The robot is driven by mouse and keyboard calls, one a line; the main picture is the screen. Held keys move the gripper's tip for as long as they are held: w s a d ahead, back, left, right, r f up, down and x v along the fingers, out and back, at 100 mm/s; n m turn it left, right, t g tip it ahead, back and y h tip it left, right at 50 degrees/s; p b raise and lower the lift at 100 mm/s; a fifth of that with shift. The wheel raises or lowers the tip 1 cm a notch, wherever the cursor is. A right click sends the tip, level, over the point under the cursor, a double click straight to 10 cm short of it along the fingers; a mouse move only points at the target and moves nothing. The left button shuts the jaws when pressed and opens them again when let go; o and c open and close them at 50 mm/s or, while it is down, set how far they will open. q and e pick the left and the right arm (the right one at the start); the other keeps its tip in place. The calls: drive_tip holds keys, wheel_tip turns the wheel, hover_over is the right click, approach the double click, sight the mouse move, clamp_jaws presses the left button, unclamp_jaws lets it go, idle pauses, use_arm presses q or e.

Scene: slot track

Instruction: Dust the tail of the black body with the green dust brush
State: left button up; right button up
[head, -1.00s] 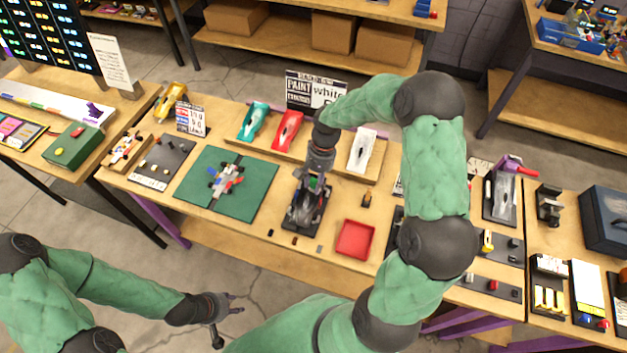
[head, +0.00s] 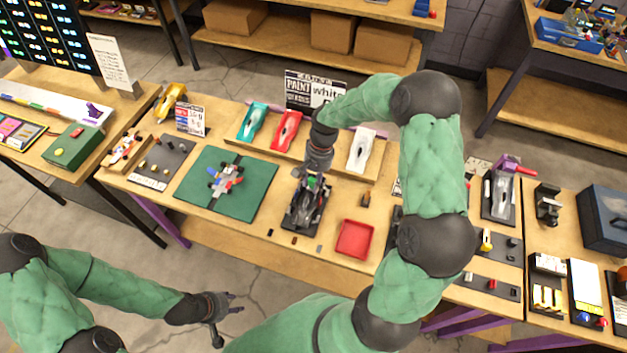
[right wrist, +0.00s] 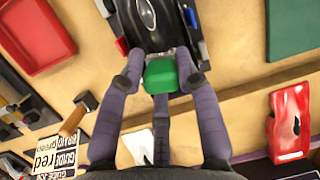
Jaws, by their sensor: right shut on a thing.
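The black body (head: 303,210) lies on a dark stand in the middle of the table, and its near part with a white oval shows in the right wrist view (right wrist: 147,14). My right gripper (head: 316,178) is over its far end. In the right wrist view its fingers (right wrist: 163,72) are shut on the green dust brush (right wrist: 160,76). The brush's pale end is at the end of the black body; I cannot tell whether it touches. My left gripper (head: 236,303) is empty, off the table's front, with its fingers apart.
A red tray (head: 355,239) is right of the black body. Behind stand teal (head: 252,121), red (head: 287,130) and white (head: 361,151) bodies on a wooden rack. A green mat (head: 250,190) with a small car (head: 226,181) is to the left. Small parts lie near the front edge.

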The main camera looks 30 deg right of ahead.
drive_tip(key=shift+w+a, duration=0.5)
drive_tip(key=shift+w, duration=0.1)
drive_tip(key=shift+s+d, duration=0.7)
drive_tip(key=shift+s, duration=0.15)
drive_tip(key=shift+w+a, duration=0.7)
drive_tip(key=shift+w, duration=0.15)
drive_tip(key=shift+s+d+p, duration=0.35)
drive_tip(key=shift+s+d, duration=0.35)
drive_tip(key=shift+s, duration=0.15)
drive_tip(key=shift+r, duration=0.2)
drive_tip(key=shift+s+a+r+p, duration=0.1)
drive_tip(key=shift+r+p, duration=1)
drive_tip(key=shift+r, duration=0.35)
drive_tip(key=shift+s+a+r+p, duration=0.1)
drive_tip(key=shift+r+p, duration=1)
drive_tip(key=shift+r, duration=0.3)
drive_tip(key=shift+a+r+p, duration=0.15)
drive_tip(key=shift+r+p, duration=1.05)
drive_tip(key=shift+r, duration=0.35)
